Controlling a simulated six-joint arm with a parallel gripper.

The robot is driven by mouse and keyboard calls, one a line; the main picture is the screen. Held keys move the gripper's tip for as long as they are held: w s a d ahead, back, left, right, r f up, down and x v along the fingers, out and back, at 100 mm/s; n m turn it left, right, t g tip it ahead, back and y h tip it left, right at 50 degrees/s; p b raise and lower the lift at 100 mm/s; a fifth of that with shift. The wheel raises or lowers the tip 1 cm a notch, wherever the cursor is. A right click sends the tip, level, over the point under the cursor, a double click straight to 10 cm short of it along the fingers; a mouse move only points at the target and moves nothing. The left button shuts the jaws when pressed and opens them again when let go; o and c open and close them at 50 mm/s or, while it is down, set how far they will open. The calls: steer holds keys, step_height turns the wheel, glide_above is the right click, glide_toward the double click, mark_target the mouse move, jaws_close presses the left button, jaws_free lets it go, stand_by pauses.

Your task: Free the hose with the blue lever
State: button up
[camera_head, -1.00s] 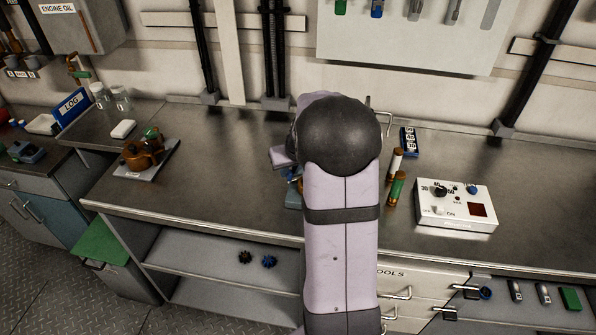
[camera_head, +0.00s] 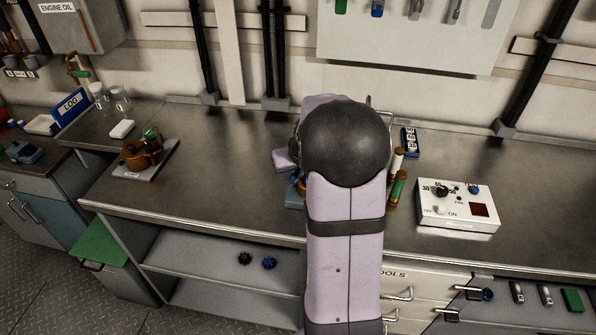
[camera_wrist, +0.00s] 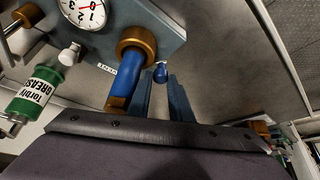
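In the wrist view a thick blue bar (camera_wrist: 121,80) runs from a brass collar (camera_wrist: 137,43) on a grey-blue panel to an orange-brown end. A small blue rounded knob (camera_wrist: 161,71) sits just right of it. I cannot tell for sure which blue part is the lever; no hose shows clearly. My gripper (camera_wrist: 161,86) has two grey-blue fingers, parted and pointing at the panel, with the small knob just beyond the gap between their tips. The gap looks empty. In the head view my arm hides the gripper and most of the fixture (camera_head: 294,200).
A dial gauge (camera_wrist: 83,12) and a white knob (camera_wrist: 70,54) are beside the collar. A green grease cartridge (camera_wrist: 36,90) lies left of the fixture in the wrist view. On the bench (camera_head: 235,165), a white control box (camera_head: 457,206) stands right and an orange-brown valve (camera_head: 140,155) left.

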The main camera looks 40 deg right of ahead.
mark_target(293, 177)
steer(key=o, duration=0.4)
steer(key=shift+r, duration=0.15)
step_height(293, 177, up, 8)
steer(key=p, duration=0.6)
stand_by(0.3)
stand_by(0.3)
